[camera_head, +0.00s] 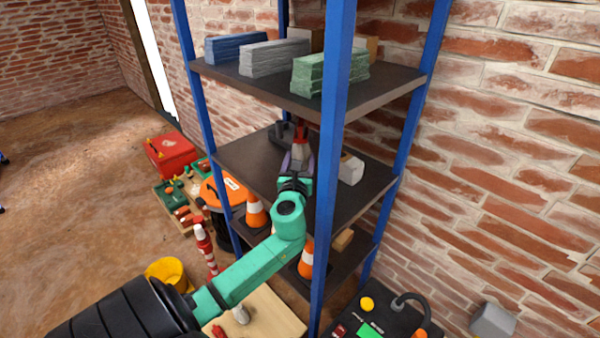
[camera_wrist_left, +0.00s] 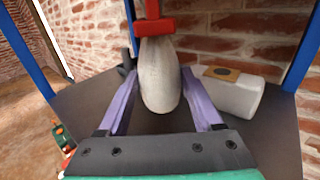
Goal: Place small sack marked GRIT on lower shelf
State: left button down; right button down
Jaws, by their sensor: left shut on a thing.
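My left gripper (camera_head: 298,160) reaches into the blue-posted rack at the middle shelf (camera_head: 245,158). Its purple fingers (camera_wrist_left: 160,105) are shut on a pale grey, rounded sack (camera_wrist_left: 161,85) with a red piece at its top. No GRIT marking is readable. In the head view the sack is mostly hidden by my gripper, and only the red top (camera_head: 302,134) shows clearly. Whether the sack touches the shelf board I cannot tell. The bottom shelf (camera_head: 347,262) lies below. My right gripper is not in view.
A white block (camera_head: 351,170) sits right of my gripper; it has a brown label in the wrist view (camera_wrist_left: 228,95). A dark object (camera_head: 282,133) stands behind. Traffic cones (camera_head: 256,212) stand low in the rack. A blue post (camera_head: 335,130) is close to my arm.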

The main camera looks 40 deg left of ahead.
pick_arm(q)
notch_tip(320, 180, down, 7)
jog(key=shift+f+b, duration=0.1)
jog(key=shift+b, duration=1.05)
jog(key=shift+s+r, duration=0.2)
jog(key=shift+r, duration=0.05)
jog(key=shift+f, duration=0.1)
jog(key=shift+c, duration=1.4)
grip_release()
jog(key=shift+f, duration=0.1)
jog(key=shift+d, duration=0.1)
